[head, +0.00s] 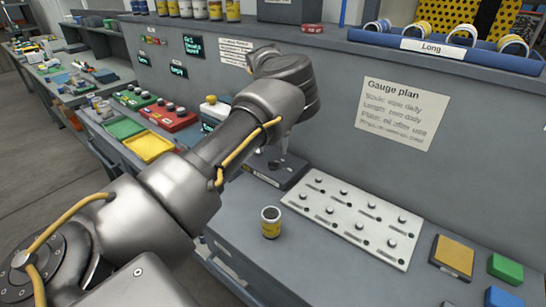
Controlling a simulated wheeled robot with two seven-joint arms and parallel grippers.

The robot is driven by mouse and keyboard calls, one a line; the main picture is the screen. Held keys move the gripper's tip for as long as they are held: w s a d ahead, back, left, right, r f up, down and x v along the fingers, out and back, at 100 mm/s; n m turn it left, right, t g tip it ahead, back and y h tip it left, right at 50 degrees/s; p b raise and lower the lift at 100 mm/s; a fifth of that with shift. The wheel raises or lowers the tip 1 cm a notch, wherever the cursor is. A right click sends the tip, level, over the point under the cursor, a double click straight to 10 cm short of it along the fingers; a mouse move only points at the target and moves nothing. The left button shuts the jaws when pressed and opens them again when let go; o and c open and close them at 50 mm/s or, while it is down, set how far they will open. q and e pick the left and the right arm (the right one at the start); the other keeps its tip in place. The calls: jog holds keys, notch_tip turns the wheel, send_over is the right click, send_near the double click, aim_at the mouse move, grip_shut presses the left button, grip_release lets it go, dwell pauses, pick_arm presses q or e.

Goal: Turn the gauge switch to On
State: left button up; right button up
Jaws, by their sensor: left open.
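My left arm reaches in from the lower left across the bench, and its wrist bends down near the back wall. My left gripper (284,150) is partly hidden behind my own forearm. It is open and low over a dark flat unit (276,171) with a small label on its front edge. I cannot make out a gauge switch or its setting; the arm covers part of that area. A white unit with a yellow top (213,108) stands left of my forearm. My right gripper is not in view.
A white plate with rows of pegs (350,216) lies right of the dark unit. A yellow-banded cup (270,223) stands in front of it. Yellow (453,256) and green (505,268) blocks lie at the right. A gauge plan sign (397,113) hangs on the back panel.

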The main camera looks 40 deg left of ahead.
pick_arm(q)
notch_tip(320, 180, up, 6)
dwell(0.8)
